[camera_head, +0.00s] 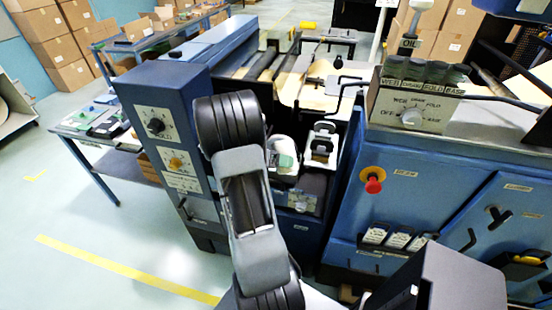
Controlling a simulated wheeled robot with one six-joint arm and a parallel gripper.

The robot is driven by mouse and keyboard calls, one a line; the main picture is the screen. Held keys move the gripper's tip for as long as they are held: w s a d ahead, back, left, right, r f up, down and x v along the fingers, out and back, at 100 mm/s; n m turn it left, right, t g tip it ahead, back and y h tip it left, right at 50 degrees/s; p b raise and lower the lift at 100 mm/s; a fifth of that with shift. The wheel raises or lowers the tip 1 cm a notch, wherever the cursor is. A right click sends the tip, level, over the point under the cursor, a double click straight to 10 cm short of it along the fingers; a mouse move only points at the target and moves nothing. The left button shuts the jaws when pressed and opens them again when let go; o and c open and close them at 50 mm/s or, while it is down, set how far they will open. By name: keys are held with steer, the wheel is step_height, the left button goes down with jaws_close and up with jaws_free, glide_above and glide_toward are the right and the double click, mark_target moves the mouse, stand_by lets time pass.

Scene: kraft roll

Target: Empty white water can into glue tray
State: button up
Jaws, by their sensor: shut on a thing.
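My arm stands in the middle of the head view and covers part of the machine front. My gripper cannot be made out; its end seems hidden behind the arm. Right beside the arm, in the recess of the blue machine, is a whitish open vessel (284,152) with a pale green inside. I cannot tell whether it is the water can or the glue tray. To its right is a second white container (320,150) with black parts over its top. What it is, and whether anything holds it, is unclear.
A blue control post (163,145) with dials stands left of my arm. A blue cabinet (440,190) with a red stop button (373,183) stands right. A side table (100,130) and stacked cartons (55,60) are farther left. The floor at lower left is clear.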

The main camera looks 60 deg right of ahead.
mark_target(280, 146)
steer(key=shift+r+n+g+y+p, duration=0.3)
steer(key=shift+r+n+g+p, duration=0.2)
steer(key=shift+r+n+p, duration=0.25)
stand_by(0.9)
steer(key=shift+r+p, duration=0.3)
steer(key=shift+r, duration=0.15)
steer(key=shift+r+n+g+p, duration=0.3)
steer(key=shift+r+n+p, duration=0.15)
steer(key=shift+r+p, duration=0.3)
steer(key=shift+s+r+p, duration=0.1)
steer(key=shift+r+p, duration=0.3)
steer(key=shift+r, duration=0.4)
steer(key=shift+f+n+g+b, duration=0.2)
steer(key=shift+n+g+b, duration=0.25)
steer(key=shift+n, duration=0.35)
steer(key=shift+w+d+r+n+g+p, duration=0.4)
steer(key=shift+w+r+n+p, duration=0.3)
steer(key=shift+p, duration=1.7)
steer(key=shift+d+r+n+p, duration=0.1)
steer(key=shift+r+n+p, duration=0.4)
steer(key=shift+p, duration=0.65)
steer(key=shift+w+d+r+n+g, duration=0.1)
steer(key=shift+w+r+n+g, duration=0.1)
steer(key=shift+r+n+g, duration=0.45)
